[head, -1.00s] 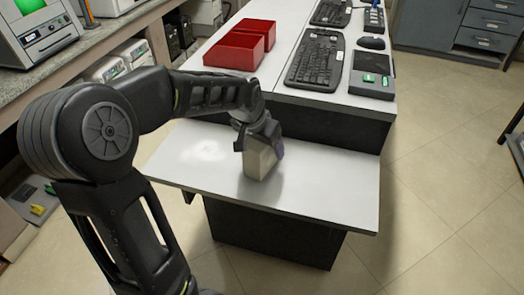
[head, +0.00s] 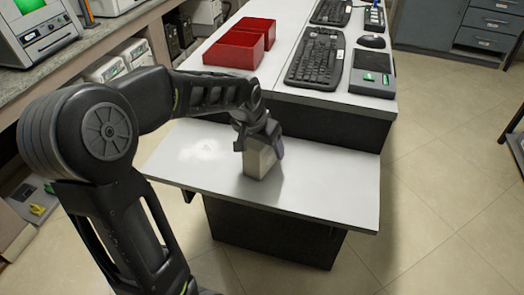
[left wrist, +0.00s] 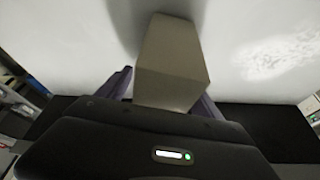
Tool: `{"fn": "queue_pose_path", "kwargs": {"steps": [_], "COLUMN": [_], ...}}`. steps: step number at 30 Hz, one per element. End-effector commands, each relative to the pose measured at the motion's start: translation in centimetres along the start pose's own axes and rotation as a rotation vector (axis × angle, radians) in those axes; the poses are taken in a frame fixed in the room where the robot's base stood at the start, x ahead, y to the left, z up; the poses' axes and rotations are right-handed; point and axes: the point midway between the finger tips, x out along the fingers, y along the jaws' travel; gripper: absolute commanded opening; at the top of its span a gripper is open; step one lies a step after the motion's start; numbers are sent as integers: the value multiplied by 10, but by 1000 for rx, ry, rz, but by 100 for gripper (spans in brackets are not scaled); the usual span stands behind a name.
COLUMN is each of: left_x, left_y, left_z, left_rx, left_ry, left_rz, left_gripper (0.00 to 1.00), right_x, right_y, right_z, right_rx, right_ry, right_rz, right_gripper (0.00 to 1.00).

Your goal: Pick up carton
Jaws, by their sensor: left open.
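A grey-beige carton (head: 259,163) stands on the lower white table (head: 330,188) in the head view. My left gripper (head: 262,143) is over the carton from behind and above, with a finger on either side of it. In the left wrist view the carton (left wrist: 172,62) sits between the two fingers of the left gripper (left wrist: 165,85). The gripper is open, and part of the carton's near end is hidden by the gripper body. I cannot tell whether a finger touches the carton. My right gripper is not in view.
Two red bins (head: 240,45) stand on the higher white counter behind. Keyboards (head: 316,58), a mouse (head: 371,42) and a dark device with green buttons (head: 372,74) lie to their right. The lower table is clear around the carton.

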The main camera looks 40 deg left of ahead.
Motion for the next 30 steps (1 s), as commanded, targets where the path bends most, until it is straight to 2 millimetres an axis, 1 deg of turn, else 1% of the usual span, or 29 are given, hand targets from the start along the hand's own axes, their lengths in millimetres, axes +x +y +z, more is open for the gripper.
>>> {"fn": "queue_pose_path", "kwargs": {"steps": [8, 30], "left_x": [0, 0], "left_y": [0, 0], "left_z": [0, 0], "left_rx": [0, 0], "left_ry": [0, 0], "left_rz": [0, 0], "left_gripper": [75, 14], "right_x": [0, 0], "right_y": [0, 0], "right_z": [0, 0], "right_rx": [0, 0], "right_ry": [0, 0], "right_rz": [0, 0], "right_gripper": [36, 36]}}
